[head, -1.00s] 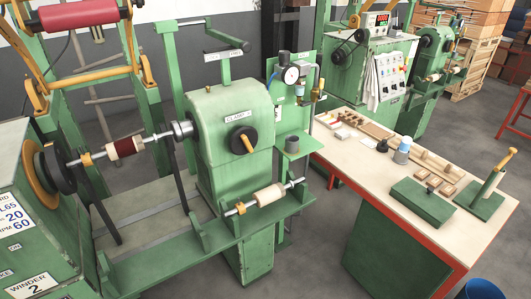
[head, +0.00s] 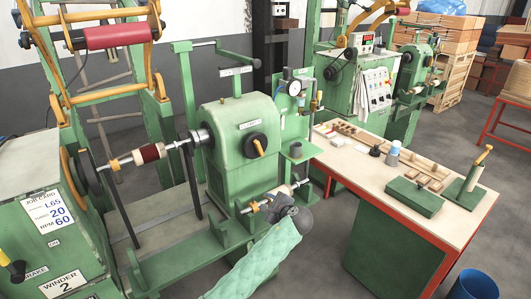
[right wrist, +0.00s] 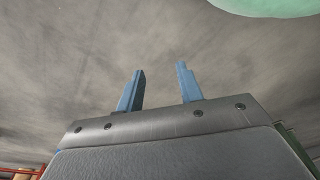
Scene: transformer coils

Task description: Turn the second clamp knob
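The clamp knob is a black disc with an orange handle (head: 258,146) on the front of the green clamp housing (head: 226,168), in the middle of the head view. The handle slants from upper left to lower right. My left gripper (head: 270,200), dark grey, is in front of the housing, below the knob and apart from it in the picture. It partly covers the spare spindle with its pale coil former. Its fingers are too small and hidden to tell their opening. My right gripper (right wrist: 160,68) shows two blue fingers apart with nothing between them, over grey floor.
A spindle with a dark red coil (head: 149,153) runs left from the housing to the winder (head: 45,225). A dial gauge (head: 294,88) stands right of the housing. The workbench (head: 440,225) at right holds blocks, a blue-capped cup and a green stand.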

